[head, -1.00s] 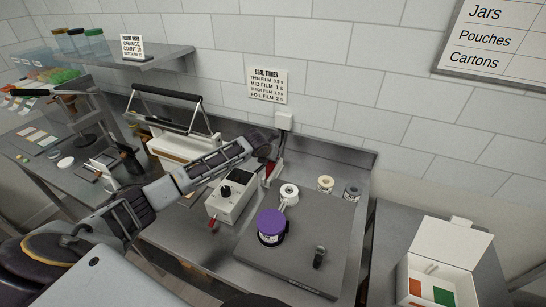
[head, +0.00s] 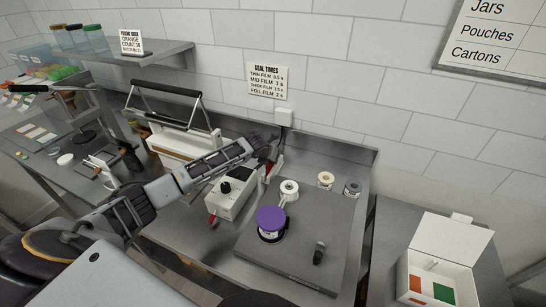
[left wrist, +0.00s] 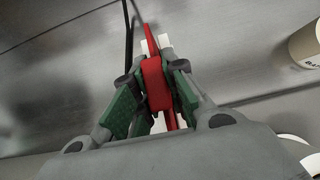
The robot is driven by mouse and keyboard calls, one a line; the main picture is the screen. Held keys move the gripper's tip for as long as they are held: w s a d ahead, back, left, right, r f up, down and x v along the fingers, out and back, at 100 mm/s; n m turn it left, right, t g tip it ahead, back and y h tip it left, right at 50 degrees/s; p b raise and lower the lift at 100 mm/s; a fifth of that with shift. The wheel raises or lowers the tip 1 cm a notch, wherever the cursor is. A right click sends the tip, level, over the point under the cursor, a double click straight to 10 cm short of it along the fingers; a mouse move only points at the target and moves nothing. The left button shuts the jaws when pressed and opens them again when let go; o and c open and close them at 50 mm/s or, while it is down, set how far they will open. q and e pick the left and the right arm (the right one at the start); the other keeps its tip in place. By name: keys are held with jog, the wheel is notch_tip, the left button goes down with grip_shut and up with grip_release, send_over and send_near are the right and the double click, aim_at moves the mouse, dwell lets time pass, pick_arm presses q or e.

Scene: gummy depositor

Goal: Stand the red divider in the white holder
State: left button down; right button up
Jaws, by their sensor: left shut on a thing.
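The red divider (left wrist: 154,82) is upright between the fingers of my left gripper (left wrist: 152,92), which is shut on it. In the head view the divider (head: 269,169) shows as a small red patch below my left gripper (head: 266,152), near the back wall. White pieces, seemingly the white holder (left wrist: 165,42), show on both sides of the divider's far end in the left wrist view. Fingers and divider hide most of it. I cannot tell whether the divider is seated in it or just above it. My right gripper is not in view.
A white control box (head: 232,196) stands just left of the divider. Two more rolls stand behind. A white carton (head: 447,262) is at right.

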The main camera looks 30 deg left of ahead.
pick_arm(q)
jog(key=shift+f, duration=0.25)
jog(key=c, duration=1.4)
grip_release()
jog(key=shift+o, duration=0.2)
jog(key=shift+s+r, duration=0.1)
jog(key=shift+r, duration=0.05)
jog(key=v, duration=1.1)
jog(key=shift+s+r, duration=0.2)
jog(key=shift+r, duration=0.05)
